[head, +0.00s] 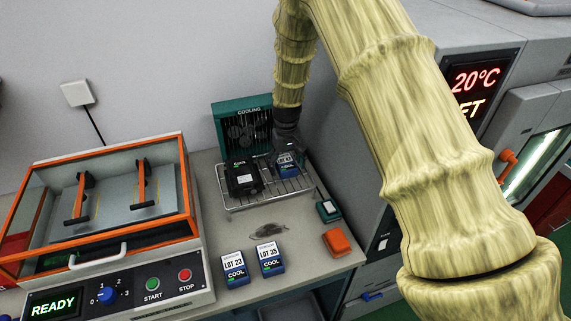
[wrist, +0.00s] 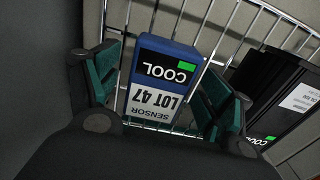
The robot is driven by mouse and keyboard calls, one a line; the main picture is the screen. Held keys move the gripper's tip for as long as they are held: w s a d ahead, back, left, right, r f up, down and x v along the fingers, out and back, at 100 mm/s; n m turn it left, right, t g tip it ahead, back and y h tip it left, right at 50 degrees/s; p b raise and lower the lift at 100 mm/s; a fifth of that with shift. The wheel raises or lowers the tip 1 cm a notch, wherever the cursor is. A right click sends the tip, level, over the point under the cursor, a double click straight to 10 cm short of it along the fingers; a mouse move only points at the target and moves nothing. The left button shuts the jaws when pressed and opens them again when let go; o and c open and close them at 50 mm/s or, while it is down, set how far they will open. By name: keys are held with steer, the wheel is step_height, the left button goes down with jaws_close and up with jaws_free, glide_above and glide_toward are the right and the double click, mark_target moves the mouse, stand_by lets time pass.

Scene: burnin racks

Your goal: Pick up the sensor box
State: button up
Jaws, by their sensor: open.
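The sensor box (wrist: 162,75) is blue with a white label reading "SENSOR LOT 47" and a "COOL" face with a green patch. It rests on the wire cooling rack (wrist: 255,22). My gripper (wrist: 160,85) is open, with its green-padded fingers on either side of the box. A small gap seems to show at the left finger; contact at the right finger I cannot tell. In the head view the same box (head: 287,168) sits at the right of the rack (head: 262,196), partly covered by my gripper (head: 285,150).
A black box (head: 243,178) stands on the rack left of the sensor box. The green cooling unit (head: 240,110) is behind. Two blue boxes, LOT 23 (head: 235,268) and LOT 35 (head: 269,260), stand in front. An orange-framed machine (head: 105,235) is at left, a grey cabinet (head: 345,130) at right.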

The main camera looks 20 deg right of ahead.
steer(key=shift+f, duration=0.15)
steer(key=c, duration=1.3)
